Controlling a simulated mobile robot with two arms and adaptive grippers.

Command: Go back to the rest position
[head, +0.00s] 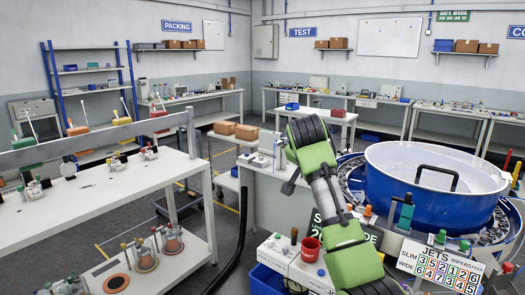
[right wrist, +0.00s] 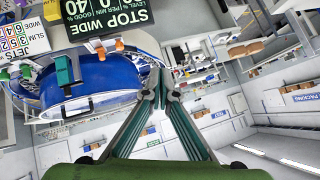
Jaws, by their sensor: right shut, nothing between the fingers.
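My right arm (head: 325,190), green and black, rises through the middle of the head view in front of the benches. In the right wrist view my right gripper (right wrist: 157,75) points into open room, its two green-grey fingers meeting at the tips with nothing between them. In the head view I cannot make out its fingers. The large blue and white bowl (head: 420,195) stands to the right of the arm, apart from it; it also shows at the left of the right wrist view (right wrist: 85,95). My left gripper is in neither view.
A blue bin (head: 268,282) is below. A white bench (head: 110,195) with small fixtures fills the left. Dark floor (head: 225,230) lies open between.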

